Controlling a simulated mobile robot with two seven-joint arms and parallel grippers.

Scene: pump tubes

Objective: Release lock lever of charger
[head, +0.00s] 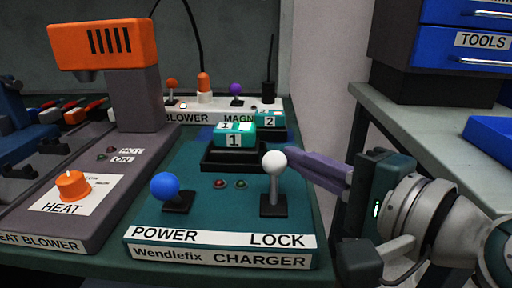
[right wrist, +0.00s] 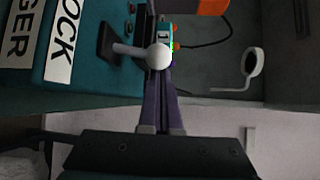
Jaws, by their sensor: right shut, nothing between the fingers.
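The charger (head: 210,185) is a teal box labelled POWER, LOCK and Wendlefix CHARGER. Its lock lever has a white ball knob (head: 273,163) on a grey stick, standing roughly upright from a black base above the LOCK label. My right gripper (head: 290,154) comes in from the right with its purple fingers shut and empty. The fingertips are close to the right side of the knob; I cannot tell whether they touch it. In the right wrist view the white knob (right wrist: 158,57) covers the fingertips. My left gripper is not in view.
A blue-knobbed POWER lever (head: 165,186) stands left of the lock lever. A block marked 1 (head: 234,135) sits in the black holder behind them. The orange-topped heat blower (head: 103,45) is at left. A grey side table (head: 420,125) is at right.

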